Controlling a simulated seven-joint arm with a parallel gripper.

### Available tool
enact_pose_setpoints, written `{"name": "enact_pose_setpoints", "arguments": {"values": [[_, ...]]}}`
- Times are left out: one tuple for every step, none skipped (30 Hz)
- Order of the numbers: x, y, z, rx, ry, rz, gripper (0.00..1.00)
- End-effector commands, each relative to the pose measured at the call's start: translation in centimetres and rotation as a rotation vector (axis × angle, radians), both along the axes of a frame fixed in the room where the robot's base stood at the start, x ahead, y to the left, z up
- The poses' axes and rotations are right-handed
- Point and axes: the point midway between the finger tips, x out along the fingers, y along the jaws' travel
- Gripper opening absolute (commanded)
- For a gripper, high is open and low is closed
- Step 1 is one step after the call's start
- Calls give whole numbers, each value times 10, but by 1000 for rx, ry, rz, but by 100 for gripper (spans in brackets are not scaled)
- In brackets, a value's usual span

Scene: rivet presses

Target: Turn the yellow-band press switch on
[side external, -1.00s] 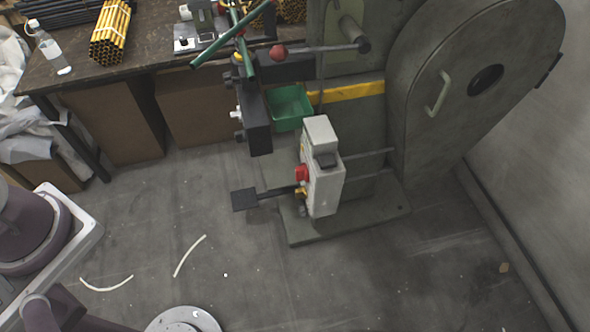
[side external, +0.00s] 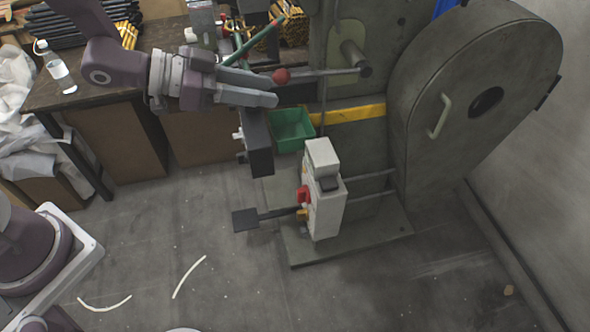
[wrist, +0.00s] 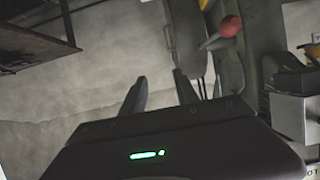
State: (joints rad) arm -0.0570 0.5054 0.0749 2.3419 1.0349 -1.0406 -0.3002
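The press with the yellow band (side external: 352,113) is a large grey-green machine at right centre of the side view. A pale control box (side external: 325,205) stands at its lower front, with a red part (side external: 303,194) and a small yellow part (side external: 302,214) on its left face. I cannot tell the switch's position. My gripper (side external: 277,90) is at the press's upper left, well above the control box and close to a red ball knob (side external: 281,76). In the wrist view my gripper (wrist: 160,77) has its two dark fingers apart with nothing between them. The knob also shows there (wrist: 230,26).
A green bin (side external: 291,130) sits left of the band, beside a dark block (side external: 257,143). A black pedal (side external: 244,220) sticks out left of the control box. A workbench (side external: 150,35) with rods and a bottle (side external: 56,66) stands at upper left.

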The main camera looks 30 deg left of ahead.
Motion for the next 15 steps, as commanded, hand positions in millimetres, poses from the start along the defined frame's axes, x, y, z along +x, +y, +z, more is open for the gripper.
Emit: {"name": "enact_pose_setpoints", "arguments": {"values": [[-2, 0, -26, 1, 18, 3, 36], [-2, 0, -41, 1, 19, 2, 36], [-2, 0, -63, 3, 20, 0, 36], [-3, 0, -81, 6, 18, 2, 36], [-2, 0, -100, 6, 17, 1, 36], [-3, 0, -127, 9, 17, -1, 36], [-3, 0, -147, 9, 13, -2, 36], [-3, 0, -168, 10, 11, -3, 36], [-3, 0, -194, 10, 8, -5, 36], [-3, 0, -213, 10, 5, -5, 36], [-3, 0, -230, 9, 2, -6, 36], [-2, 0, -250, 9, -2, -6, 36], [-2, 0, -264, 9, -3, -7, 36], [-2, 0, -275, 7, -3, -6, 36], [-1, 0, -287, 6, -5, -5, 36]]}}
